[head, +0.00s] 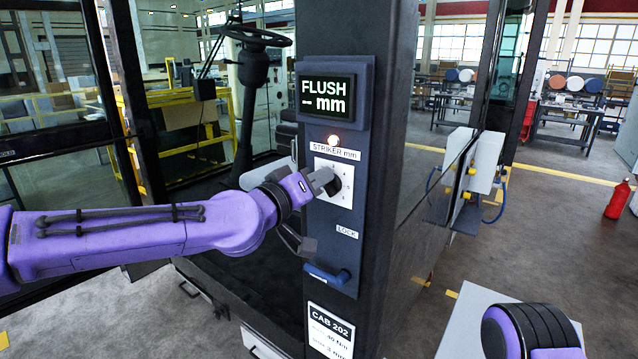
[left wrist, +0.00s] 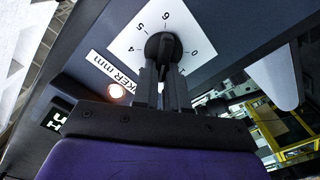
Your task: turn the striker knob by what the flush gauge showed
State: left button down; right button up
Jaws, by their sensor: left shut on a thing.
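The striker knob (head: 333,187) is a dark round knob on a white dial plate (head: 345,172) labelled STRIKER mm, on the cab's dark post. My left gripper (head: 318,181) comes in from the left and is shut on the knob. The left wrist view shows the fingers (left wrist: 166,84) around the dark knob (left wrist: 158,44), with dial numbers 0, 4, 5 and 6 visible. I cannot tell which mark the knob points to. The flush gauge (head: 327,96) above reads FLUSH with a dash and mm, no number. My right gripper is out of view.
A lit lamp (head: 334,141) sits between gauge and dial. Below the dial are a LOCK label (head: 346,232), a blue handle (head: 328,274) and a CAB 202 card (head: 330,332). The glass door (head: 55,80) stands at left. A red extinguisher (head: 617,200) is far right.

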pick_arm(q)
jog(key=shift+a+f+n, duration=0.1)
jog(key=shift+f+n, duration=0.05)
jog(key=shift+n, duration=0.35)
jog(key=c, duration=1.2)
grip_release()
jog(key=shift+o, duration=0.2)
jog(key=b+v, duration=0.3)
jog(key=v, duration=0.7)
jog(key=shift+s+a, duration=0.2)
